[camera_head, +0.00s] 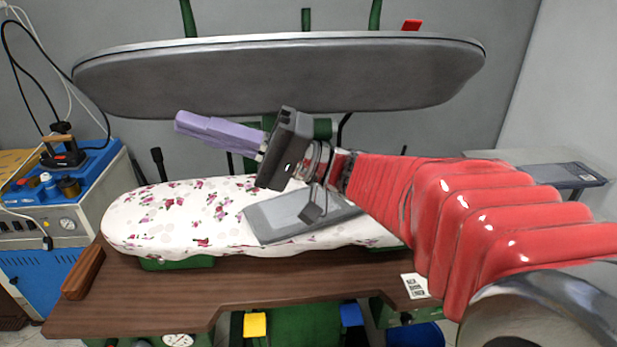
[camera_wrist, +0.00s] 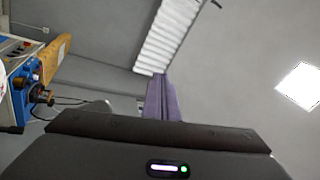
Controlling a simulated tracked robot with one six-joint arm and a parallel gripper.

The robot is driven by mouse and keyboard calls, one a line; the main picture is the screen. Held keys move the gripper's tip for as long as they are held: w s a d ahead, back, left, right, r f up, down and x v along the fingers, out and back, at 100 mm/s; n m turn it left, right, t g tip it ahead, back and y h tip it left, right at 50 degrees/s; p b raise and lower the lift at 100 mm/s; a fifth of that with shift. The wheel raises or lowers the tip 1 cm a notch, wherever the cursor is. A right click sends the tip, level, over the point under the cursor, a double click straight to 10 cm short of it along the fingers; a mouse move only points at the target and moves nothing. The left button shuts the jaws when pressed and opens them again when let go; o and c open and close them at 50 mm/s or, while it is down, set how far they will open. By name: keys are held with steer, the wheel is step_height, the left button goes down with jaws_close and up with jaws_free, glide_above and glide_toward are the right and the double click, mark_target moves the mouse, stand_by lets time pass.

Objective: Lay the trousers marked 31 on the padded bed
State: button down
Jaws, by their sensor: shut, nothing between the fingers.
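A flat grey folded piece (camera_head: 283,220), which looks like the trousers, lies on the right half of the padded bed (camera_head: 160,222), which has a white cover with red flowers. No number 31 is readable on it, and my wrist hides part of its upper edge. My gripper (camera_head: 182,122) has purple fingers closed together with nothing between them. It points left, above the bed and in front of the upper press plate (camera_head: 280,75). In the wrist view the purple fingers (camera_wrist: 161,98) are together against the grey wall.
The raised press plate hangs over the bed. A blue steam unit (camera_head: 60,215) with an iron (camera_head: 62,155) and cables stands at the left. A brown wooden table (camera_head: 250,280) lies under the bed. A grey shelf (camera_head: 560,175) is at the right.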

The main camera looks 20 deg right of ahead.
steer(key=w+d+f+m+t+h, duration=0.1)
steer(key=d+f+m+t+h, duration=0.3)
steer(key=d, duration=0.5)
steer(key=d+f+m+t+h, duration=0.25)
steer(key=d+t, duration=0.25)
steer(key=d, duration=0.5)
steer(key=w+d+f+m+t+h, duration=0.15)
steer(key=d+t+h, duration=0.3)
steer(key=d, duration=0.45)
steer(key=d+f+m+g+h, duration=0.1)
steer(key=d+f+m+h, duration=0.2)
steer(key=d+f, duration=0.8)
steer(key=d+f+m+g+h, duration=0.2)
steer(key=d+f+m+h, duration=0.2)
steer(key=d+f, duration=0.6)
step_height(320, 180, down, 7)
steer(key=shift+w+d+r+m, duration=0.1)
steer(key=shift+w+d+m, duration=0.05)
steer(key=shift+d+m, duration=0.25)
steer(key=shift+w+a, duration=0.1)
steer(key=w, duration=0.3)
steer(key=w+a, duration=0.1)
steer(key=w, duration=0.5)
steer(key=shift+w+a, duration=0.3)
steer(key=shift+w, duration=0.05)
